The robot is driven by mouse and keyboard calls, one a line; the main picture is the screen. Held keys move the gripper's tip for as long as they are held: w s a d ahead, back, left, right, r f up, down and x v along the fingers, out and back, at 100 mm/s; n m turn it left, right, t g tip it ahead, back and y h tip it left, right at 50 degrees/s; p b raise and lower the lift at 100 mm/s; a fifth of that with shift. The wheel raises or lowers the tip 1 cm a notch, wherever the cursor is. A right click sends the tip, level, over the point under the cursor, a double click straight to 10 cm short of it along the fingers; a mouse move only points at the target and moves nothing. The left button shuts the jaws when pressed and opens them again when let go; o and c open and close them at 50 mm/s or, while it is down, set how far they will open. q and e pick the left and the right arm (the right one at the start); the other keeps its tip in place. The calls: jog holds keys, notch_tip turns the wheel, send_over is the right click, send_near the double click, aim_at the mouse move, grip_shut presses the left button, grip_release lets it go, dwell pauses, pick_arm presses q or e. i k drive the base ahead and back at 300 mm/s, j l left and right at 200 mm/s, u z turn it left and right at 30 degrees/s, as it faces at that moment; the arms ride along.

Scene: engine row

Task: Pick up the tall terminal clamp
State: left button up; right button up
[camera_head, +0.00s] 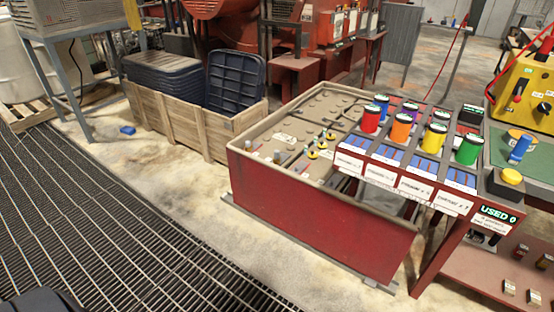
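A large red battery box (320,217) with a tan top stands in the middle. Several small clamp-like pieces with yellow bases and upright posts sit on its top near the right side, one of them a yellow clamp (313,154). Some small grey posts (277,157) stand near its front left edge. The pieces are too small to tell for certain which is the tall terminal clamp. Neither of my grippers is in view. A dark rounded shape at the bottom left edge may be part of me.
A red stand (462,224) with several coloured canisters and labels adjoins the box on the right. A yellow button (512,175) and blue cylinder (520,148) are beside it. A wooden crate (190,125) holds dark bins. Floor grating (110,220) lies clear at left.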

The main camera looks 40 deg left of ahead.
aim_at(276, 158)
jog(key=i+j, duration=0.25)
jog(key=j, duration=0.25)
jog(key=i+j, duration=0.25)
jog(key=j, duration=0.25)
jog(key=i+j, duration=0.25)
jog(key=j, duration=0.25)
jog(key=i+j, duration=0.25)
jog(key=j, duration=0.25)
jog(key=i+j, duration=0.25)
jog(key=j, duration=0.25)
jog(key=i+j, duration=0.25)
jog(key=j, duration=0.25)
jog(key=i+j, duration=0.25)
jog(key=j, duration=0.25)
jog(key=i+j, duration=0.25)
jog(key=j, duration=0.25)
jog(key=z, duration=0.05)
